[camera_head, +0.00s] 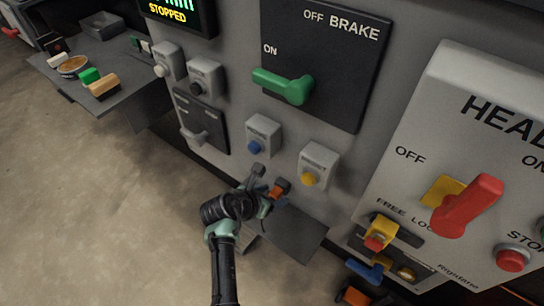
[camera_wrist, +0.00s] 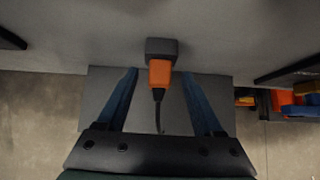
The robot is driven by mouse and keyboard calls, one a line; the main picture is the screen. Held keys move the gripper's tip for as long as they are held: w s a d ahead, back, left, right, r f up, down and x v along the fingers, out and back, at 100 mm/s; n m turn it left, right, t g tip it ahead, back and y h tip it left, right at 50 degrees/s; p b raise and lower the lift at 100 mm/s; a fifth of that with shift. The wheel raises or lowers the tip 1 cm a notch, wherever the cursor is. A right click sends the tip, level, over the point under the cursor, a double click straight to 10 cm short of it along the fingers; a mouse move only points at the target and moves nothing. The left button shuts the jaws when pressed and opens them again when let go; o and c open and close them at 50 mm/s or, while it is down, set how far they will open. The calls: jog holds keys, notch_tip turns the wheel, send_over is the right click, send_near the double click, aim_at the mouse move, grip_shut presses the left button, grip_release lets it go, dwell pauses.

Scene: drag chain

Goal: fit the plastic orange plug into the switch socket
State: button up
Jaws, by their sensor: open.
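The orange plug (camera_wrist: 160,73) is upright against the underside of a dark grey block (camera_wrist: 161,47), which appears to be the switch socket, on the panel in the wrist view. Its black cable hangs down. Plug and block meet with no visible gap; how deep the plug sits is hidden. In the head view, the plug (camera_head: 275,193) is small and partly hidden at my gripper. My gripper (camera_head: 262,189) is open. In the wrist view its two blue fingers stand left and right of the plug, with clear space on both sides.
A grey plate (camera_head: 295,238) lies below the gripper. Boxes with a blue button (camera_head: 263,136) and a yellow button (camera_head: 318,166) are above. A red-handled switch panel (camera_head: 468,206) is at right. A shelf with small items (camera_head: 125,90) is at far left. Floor at lower left is clear.

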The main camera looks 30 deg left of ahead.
jog(key=shift+s, duration=0.1)
jog(key=p+v, duration=0.4)
jog(key=v, duration=0.9)
